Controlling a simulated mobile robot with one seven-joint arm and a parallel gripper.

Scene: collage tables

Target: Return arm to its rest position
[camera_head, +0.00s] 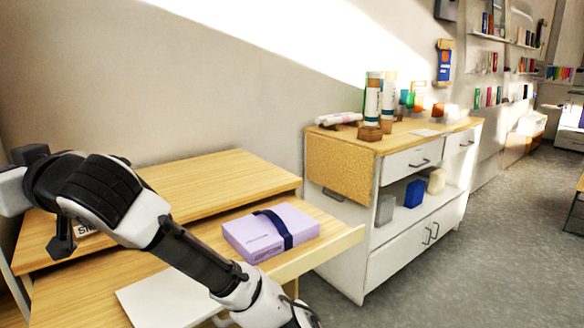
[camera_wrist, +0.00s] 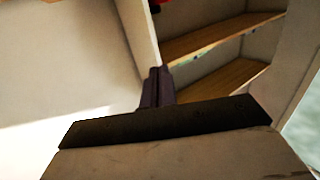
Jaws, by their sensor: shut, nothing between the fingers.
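My arm (camera_head: 125,205) reaches across the head view from the left edge down to the bottom middle. Its far end leaves the picture at the bottom, so my gripper is hidden there. In the wrist view my gripper (camera_wrist: 157,88) shows as dark fingers held together. They are shut with nothing between them. Beyond the fingers are a pale panel and wooden shelves (camera_wrist: 215,40), with open space around the fingertips.
A lilac box (camera_head: 270,232) with a dark band lies on the wooden desk (camera_head: 335,240), right of my arm. A white sheet (camera_head: 165,300) lies under the arm. A white cabinet (camera_head: 390,260) carrying cylinders and jars stands to the right. Grey floor (camera_head: 500,230) is clear beyond it.

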